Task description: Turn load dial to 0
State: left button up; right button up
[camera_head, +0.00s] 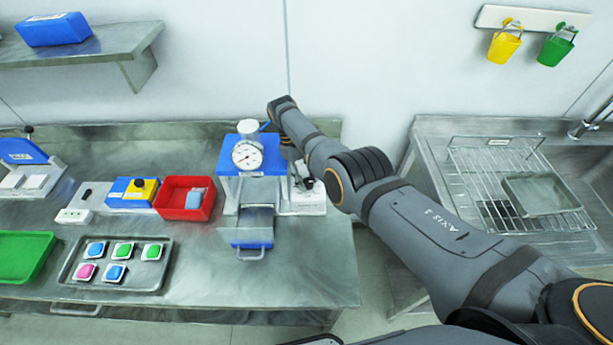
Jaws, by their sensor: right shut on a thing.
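A blue-topped metal press-like unit (228,187) stands at the right part of the steel bench. A round white gauge (247,154) with a needle and a white cap above it sits on its top. A small white box (309,199) stands against the unit's right side. My right arm reaches in from the lower right and bends down beside the unit. My left gripper is out of view.
A red bin (185,198), a blue-and-yellow box (132,192) and a grey tray (78,277) with several coloured blocks lie left of the unit. A sink with a wire rack (470,165) is at the right. The front right of the bench (320,275) is clear.

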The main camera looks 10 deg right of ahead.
dwell(0.4)
jog(key=o, duration=1.2)
jog(key=shift+c, duration=0.2)
